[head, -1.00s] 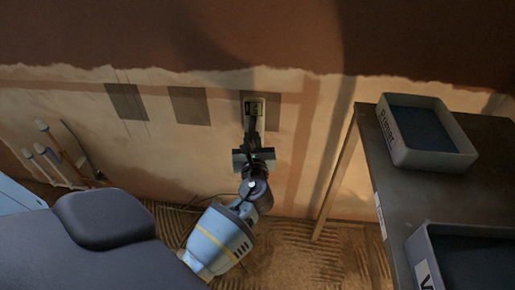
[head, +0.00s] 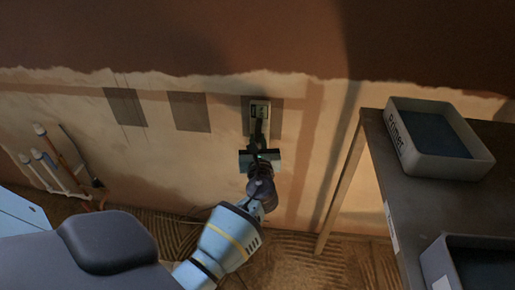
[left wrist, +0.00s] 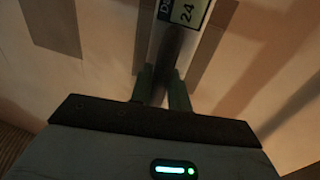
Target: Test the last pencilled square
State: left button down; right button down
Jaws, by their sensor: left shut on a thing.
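My left gripper (head: 260,146) is shut on a small meter (head: 260,109) and holds it up at the wall, in front of the rightmost dark square (head: 276,120). The meter hides part of that square. In the left wrist view the meter (left wrist: 180,40) stands between the two fingers (left wrist: 161,88); its display reads 24, with letters beside it partly cut off. Whether the meter touches the plaster I cannot tell. Two more dark squares, the left one (head: 125,107) crossed by thin lines and the middle one (head: 190,112), show bare. My right gripper is not in view.
A table (head: 405,200) at the right bears a grey tray labelled Primer (head: 478,165) and a second tray (head: 436,262). Pipes (head: 50,165) stick out of the wall at lower left. The upper wall is darker, damp-looking plaster.

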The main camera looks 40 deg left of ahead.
pick_arm(q)
jog(key=shift+w+a, duration=0.1)
jog(key=shift+w, duration=0.1)
dwell(0.6)
jog(key=shift+w+a, duration=0.1)
jog(key=shift+w, duration=0.1)
jog(key=shift+w+a, duration=0.15)
jog(key=shift+w, duration=0.1)
dwell(0.3)
jog(key=shift+r, duration=0.15)
dwell(0.8)
jog(key=v, duration=0.1)
jog(key=p+v, duration=0.1)
jog(key=v, duration=0.1)
jog(key=p+v, duration=0.1)
jog(key=shift+s, duration=0.65)
